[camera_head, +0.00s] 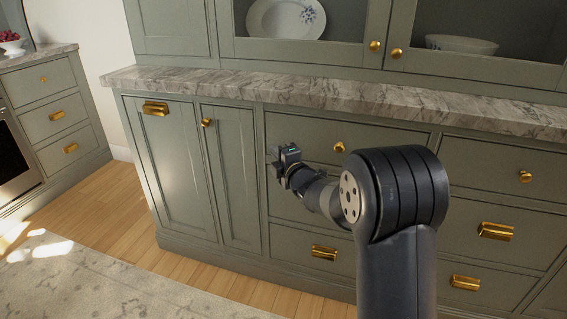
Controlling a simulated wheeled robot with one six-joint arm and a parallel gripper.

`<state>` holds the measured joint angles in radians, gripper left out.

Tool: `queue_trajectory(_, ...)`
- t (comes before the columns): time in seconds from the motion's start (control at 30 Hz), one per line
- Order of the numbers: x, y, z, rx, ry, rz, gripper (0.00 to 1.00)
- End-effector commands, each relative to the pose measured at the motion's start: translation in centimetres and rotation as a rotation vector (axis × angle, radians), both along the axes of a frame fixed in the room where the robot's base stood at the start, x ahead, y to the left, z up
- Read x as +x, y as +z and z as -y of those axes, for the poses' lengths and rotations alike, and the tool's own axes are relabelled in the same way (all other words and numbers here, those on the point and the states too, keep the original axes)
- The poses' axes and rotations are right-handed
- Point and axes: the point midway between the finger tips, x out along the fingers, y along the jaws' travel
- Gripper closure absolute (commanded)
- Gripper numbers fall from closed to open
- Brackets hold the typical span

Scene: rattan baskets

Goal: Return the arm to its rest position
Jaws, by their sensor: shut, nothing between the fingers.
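My arm rises from the bottom of the head view, right of the middle, and bends to the left. My gripper (274,158) is at its far end, in front of the green-grey cabinet (232,180), below the stone counter. The gripper looks small and dark, with its fingers pointing left. It is shut and I see nothing held in it. I cannot tell how far it is from the drawer front behind it. The arm's thick black joint hides part of the drawers.
A marble countertop (330,92) runs above the drawers, with brass knobs and pulls below it. A plate (286,18) and a bowl (461,45) stand behind glass above. A rug (100,285) and wood floor are clear at lower left. Another cabinet (55,115) stands at left.

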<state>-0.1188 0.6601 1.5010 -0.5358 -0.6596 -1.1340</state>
Motion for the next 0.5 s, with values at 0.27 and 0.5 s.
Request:
queue_trajectory(0.27,-3.6,0.0,1.7,0.001,0.000,0.000,1.00)
queue_trajectory(0.5,-4.6,0.0,2.1,0.000,0.001,0.000,1.00)
